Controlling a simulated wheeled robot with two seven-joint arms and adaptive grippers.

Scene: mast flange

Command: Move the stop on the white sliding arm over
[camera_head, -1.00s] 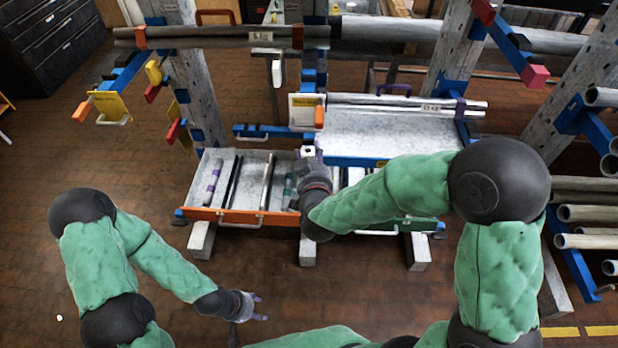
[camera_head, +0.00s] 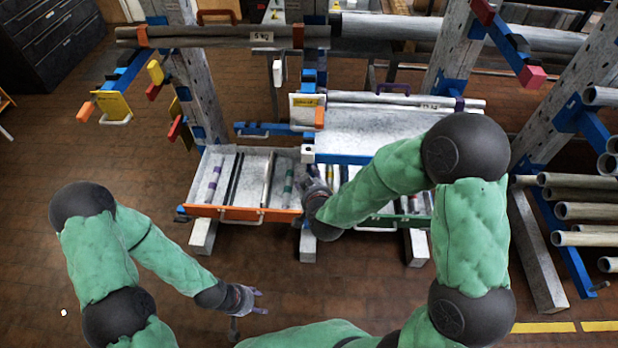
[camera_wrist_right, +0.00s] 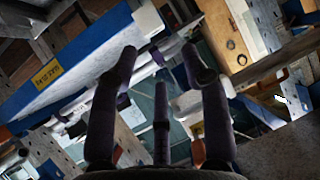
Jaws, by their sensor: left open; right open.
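The sliding arm with the white end (camera_head: 307,153) points toward me at the middle rack post in the head view. An orange stop (camera_head: 319,117) stands on it, beside a pale plate with a yellow label (camera_head: 305,101). My right gripper (camera_head: 311,176) is open and empty, just below and in front of the white end. In the right wrist view its dark fingers (camera_wrist_right: 160,65) are spread, with a white block (camera_wrist_right: 148,20) just beyond them. I cannot tell whether they touch it. My left gripper (camera_head: 256,301) is open and empty, low over the floor.
An orange-fronted tray (camera_head: 230,214) with short bars lies below, left of my right gripper. A long grey pipe (camera_head: 220,37) runs above. An arm with a yellow plate (camera_head: 114,105) sticks out at left. Pipes (camera_head: 590,212) fill the right rack. Floor at lower left is free.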

